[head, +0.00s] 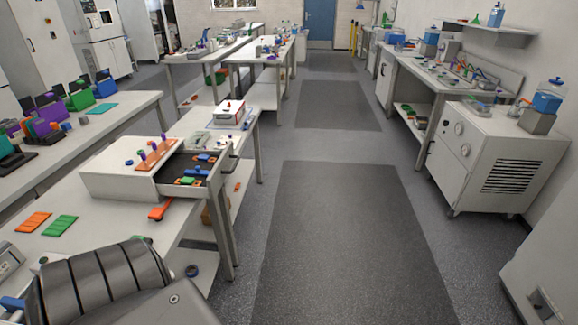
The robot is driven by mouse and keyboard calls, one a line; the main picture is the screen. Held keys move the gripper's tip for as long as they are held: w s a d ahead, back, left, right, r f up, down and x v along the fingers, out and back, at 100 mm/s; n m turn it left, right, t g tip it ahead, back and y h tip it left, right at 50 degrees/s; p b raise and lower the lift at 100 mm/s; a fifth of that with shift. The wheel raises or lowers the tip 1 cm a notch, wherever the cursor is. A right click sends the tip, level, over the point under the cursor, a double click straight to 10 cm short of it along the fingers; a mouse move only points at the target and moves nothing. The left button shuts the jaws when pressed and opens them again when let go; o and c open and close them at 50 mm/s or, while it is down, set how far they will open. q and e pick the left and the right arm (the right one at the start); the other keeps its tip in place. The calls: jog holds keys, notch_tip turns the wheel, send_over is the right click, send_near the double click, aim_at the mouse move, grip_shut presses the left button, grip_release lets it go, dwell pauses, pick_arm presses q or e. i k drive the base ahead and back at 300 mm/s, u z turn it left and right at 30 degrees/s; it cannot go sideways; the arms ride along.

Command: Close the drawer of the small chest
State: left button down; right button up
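The small chest (108,177) is a low white box on the near left bench. Its drawer (205,186) is pulled out to the right, well open, with its front panel over the bench's right edge. Small blue, orange and green items (192,176) lie on the drawer's dark floor. Neither of my grippers shows. A dark grey segmented part at the bottom left looks like my own arm, and it hides the near end of the bench.
An orange rack with purple-topped pegs (155,153) stands on the chest. Orange (33,222) and green (60,226) pads lie in front of it. An orange tool (159,211) lies at the bench edge below the drawer. The aisle floor (335,245) to the right is clear.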

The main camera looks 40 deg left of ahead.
aim_at(175, 168)
jog(key=z, duration=0.3)
jog(key=i, duration=1.05)
jog(key=u, duration=2.35)
